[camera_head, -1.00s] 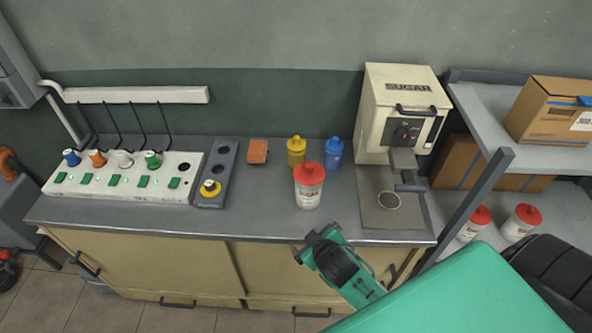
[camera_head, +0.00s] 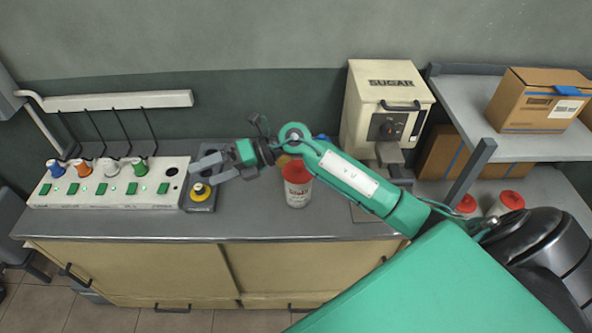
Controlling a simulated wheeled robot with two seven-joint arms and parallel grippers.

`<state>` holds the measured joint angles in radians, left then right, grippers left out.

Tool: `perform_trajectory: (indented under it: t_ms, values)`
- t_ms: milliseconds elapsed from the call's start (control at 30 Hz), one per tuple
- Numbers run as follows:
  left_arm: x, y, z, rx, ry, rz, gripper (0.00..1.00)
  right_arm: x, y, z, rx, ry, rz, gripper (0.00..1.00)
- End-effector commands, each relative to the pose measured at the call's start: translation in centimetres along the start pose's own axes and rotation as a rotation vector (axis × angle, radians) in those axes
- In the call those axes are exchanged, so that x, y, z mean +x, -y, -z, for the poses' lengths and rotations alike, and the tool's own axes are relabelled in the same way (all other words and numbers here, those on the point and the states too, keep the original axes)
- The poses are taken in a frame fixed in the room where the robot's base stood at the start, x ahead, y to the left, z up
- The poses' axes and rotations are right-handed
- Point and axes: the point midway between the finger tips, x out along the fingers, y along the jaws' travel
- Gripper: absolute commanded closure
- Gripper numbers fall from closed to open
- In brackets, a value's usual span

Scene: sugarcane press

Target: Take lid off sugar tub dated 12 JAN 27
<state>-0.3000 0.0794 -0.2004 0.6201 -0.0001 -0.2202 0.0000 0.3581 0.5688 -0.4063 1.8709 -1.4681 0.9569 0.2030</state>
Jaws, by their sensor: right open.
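A white tub (camera_head: 298,194) with a red lid (camera_head: 297,174) stands upright on the counter, the lid on. Its label is too small to read a date. My right gripper (camera_head: 200,174) is open and empty, to the left of the tub, over the dark holder block with the yellow-topped item. Two more red-lidded tubs, one (camera_head: 467,204) and another (camera_head: 508,202), sit on the lower right shelf, partly hidden by my arm. My left gripper is out of view.
A white panel (camera_head: 100,196) with coloured plugs and green switches lies at the left. A cream SUGAR machine (camera_head: 385,112) stands right of the tub. A blue bottle (camera_head: 322,138) is mostly hidden by my arm. The front counter (camera_head: 250,226) is clear.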

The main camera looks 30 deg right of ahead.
Motion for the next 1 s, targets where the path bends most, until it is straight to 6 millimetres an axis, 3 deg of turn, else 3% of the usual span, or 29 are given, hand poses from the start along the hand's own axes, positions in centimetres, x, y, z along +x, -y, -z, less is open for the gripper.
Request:
perform_trajectory:
  t_ms: [167,300,500,600,767,1000]
  values:
    - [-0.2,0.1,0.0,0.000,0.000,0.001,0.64,-4.0,4.5,-0.7,-0.130,-0.252,0.342,0.00]
    - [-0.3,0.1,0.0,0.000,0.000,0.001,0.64,-9.5,7.7,-2.1,-0.161,-0.414,0.642,0.00]
    - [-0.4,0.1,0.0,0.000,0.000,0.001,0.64,-18.2,9.4,-4.4,-0.111,-0.558,1.012,0.00]
    - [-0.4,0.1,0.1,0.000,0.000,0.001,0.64,-21.1,9.4,-5.1,-0.075,-0.592,1.125,0.00]
    - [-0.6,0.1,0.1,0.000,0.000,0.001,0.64,-22.8,9.5,-5.2,-0.047,-0.615,1.194,0.00]
    - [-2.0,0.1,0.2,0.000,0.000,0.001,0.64,-21.9,12.8,-3.6,-0.042,-0.618,1.193,0.00]
